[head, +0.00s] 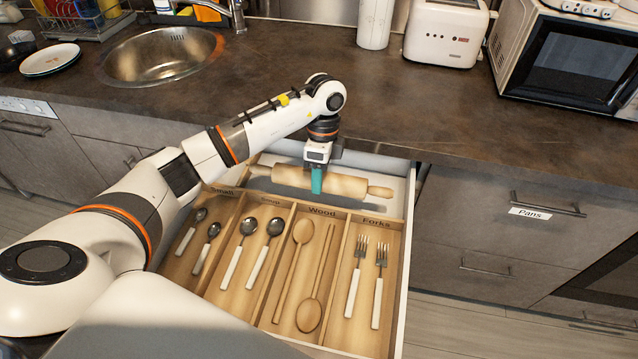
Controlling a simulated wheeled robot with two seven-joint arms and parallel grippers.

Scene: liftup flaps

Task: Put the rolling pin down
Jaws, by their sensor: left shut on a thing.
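The wooden rolling pin (345,185) lies level across the rear part of the open drawer (403,215), behind the cutlery organizer. My left gripper (317,182) reaches down from above and is shut on the rolling pin near the middle of its barrel. The pin's right handle points toward the drawer's right wall. I cannot tell whether the pin touches the drawer floor. My right gripper is not in view.
The organizer (340,222) holds spoons, wooden spoons and forks in labelled compartments. The dark countertop (420,110) overhangs just behind the drawer. A sink (160,57), a toaster (445,32) and a microwave (565,60) stand along the back. The middle of the counter is clear.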

